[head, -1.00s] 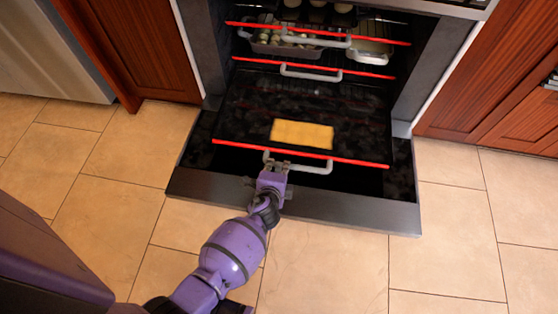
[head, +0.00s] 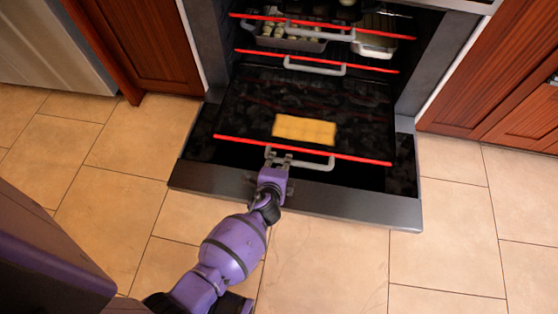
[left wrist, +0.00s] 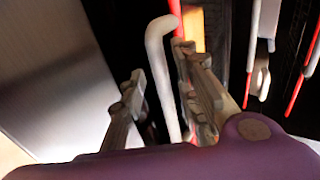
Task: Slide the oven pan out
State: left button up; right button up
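The dark oven pan (head: 250,120) sits low in the open oven, partly out over the lowered door, with a flat yellow food slab (head: 304,130) on it. A red bar runs along its front edge, with a light grey handle (head: 318,166) below it. My left gripper (head: 277,157) is at the left end of this handle. In the left wrist view the handle (left wrist: 161,70) passes between the two open fingers (left wrist: 168,98), nearer the right finger; a gap shows beside the left finger. My right gripper is in neither view.
The lowered oven door (head: 300,200) lies under the pan. Wooden cabinets flank the oven. The tiled floor in front is clear.

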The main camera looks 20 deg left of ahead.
pick_arm(q)
notch_tip(320, 180, up, 10)
jog(key=shift+f, duration=0.25)
jog(key=shift+s, duration=0.2)
dwell(0.4)
